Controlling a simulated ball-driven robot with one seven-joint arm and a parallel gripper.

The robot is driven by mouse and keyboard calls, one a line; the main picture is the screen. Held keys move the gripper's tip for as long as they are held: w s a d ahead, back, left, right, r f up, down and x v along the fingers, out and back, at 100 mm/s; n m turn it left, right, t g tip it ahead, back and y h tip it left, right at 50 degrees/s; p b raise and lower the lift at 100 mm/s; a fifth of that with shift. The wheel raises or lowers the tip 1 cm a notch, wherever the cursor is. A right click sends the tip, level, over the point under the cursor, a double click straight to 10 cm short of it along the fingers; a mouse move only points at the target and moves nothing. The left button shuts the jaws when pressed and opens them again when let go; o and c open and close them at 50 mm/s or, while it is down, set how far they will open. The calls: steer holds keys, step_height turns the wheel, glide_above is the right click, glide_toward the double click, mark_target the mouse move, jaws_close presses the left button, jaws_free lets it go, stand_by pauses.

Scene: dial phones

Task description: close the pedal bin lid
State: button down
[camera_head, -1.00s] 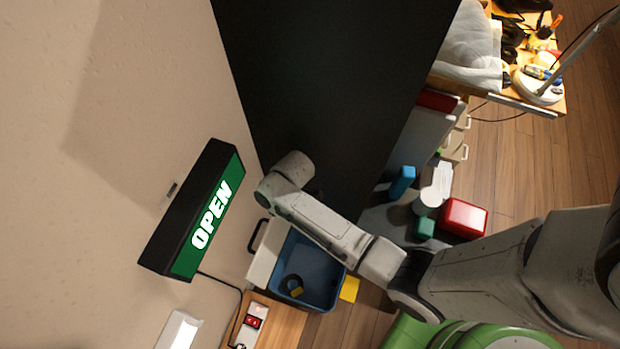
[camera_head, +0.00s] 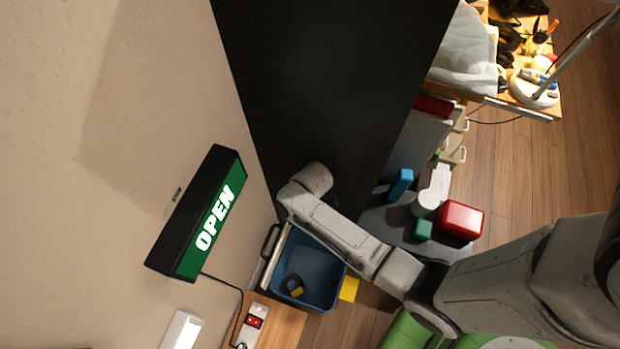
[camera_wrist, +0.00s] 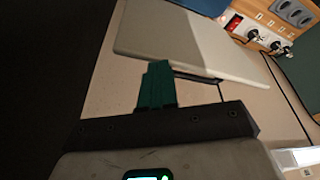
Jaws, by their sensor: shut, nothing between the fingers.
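The pedal bin is a blue open-topped tub (camera_head: 322,262) at the lower middle of the head view, with a dark ring and a yellow item inside. Its pale lid (camera_head: 276,258) stands raised along the tub's left side, seen nearly edge-on. In the wrist view the lid (camera_wrist: 185,38) is a broad cream panel. My gripper (camera_wrist: 156,82) shows teal fingers shut and empty, overlapping the lid's near edge in that view; I cannot tell whether they touch it. In the head view my gripper is hidden behind my arm.
A wall with a lit OPEN sign (camera_head: 212,215) is at left. A tall black panel (camera_head: 320,80) stands behind my arm. A power strip (camera_head: 252,322) lies near the bin. A red box (camera_head: 460,220) and a blue item (camera_head: 400,184) are to the right.

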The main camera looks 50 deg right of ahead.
steer(key=s+d+r+p, duration=0.1)
steer(key=s+r+p, duration=0.2)
steer(key=r+p, duration=0.2)
steer(key=p, duration=0.3)
steer(key=shift+s+r, duration=0.3)
steer(key=shift+r, duration=0.1)
stand_by(1.2)
steer(key=s+d+r+m+h, duration=0.1)
steer(key=s+r+m, duration=0.4)
steer(key=r, duration=0.5)
steer(key=s+d+r+m+g+h, duration=0.1)
steer(key=s+d+r+m, duration=0.2)
steer(key=r, duration=0.7)
steer(key=s+m, duration=0.2)
steer(key=s, duration=0.2)
steer(key=shift+g+h, duration=0.3)
steer(key=shift+h, duration=0.1)
steer(key=shift+s+d, duration=0.1)
steer(key=shift+s, duration=0.05)
